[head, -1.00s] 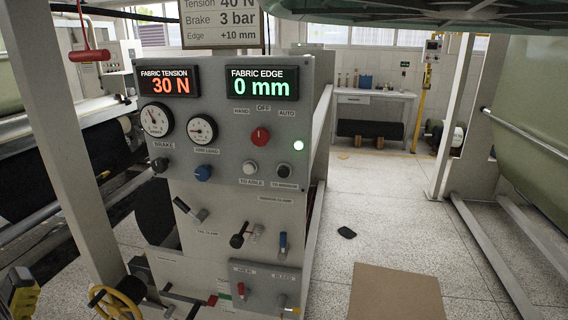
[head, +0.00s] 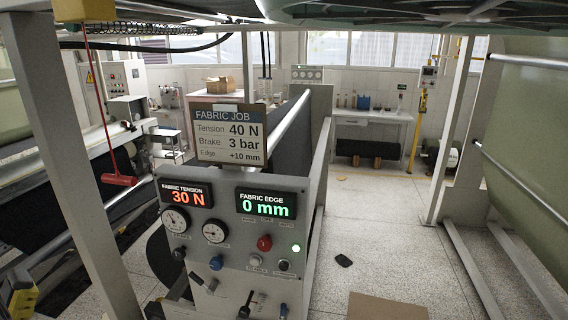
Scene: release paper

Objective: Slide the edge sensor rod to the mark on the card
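The job card (head: 229,135) stands above the control panel and reads "FABRIC JOB", Tension 40 N, Brake 3 bar, Edge +10 mm. The green fabric edge display (head: 266,204) reads 0 mm. The orange fabric tension display (head: 186,194) reads 30 N. A black-knobbed lever (head: 246,304) and a small pale plate with dark marks (head: 259,301) show at the bottom edge, partly cut off. I cannot tell which part is the edge sensor rod. My gripper is not in view.
The floor right of the panel is otherwise open.

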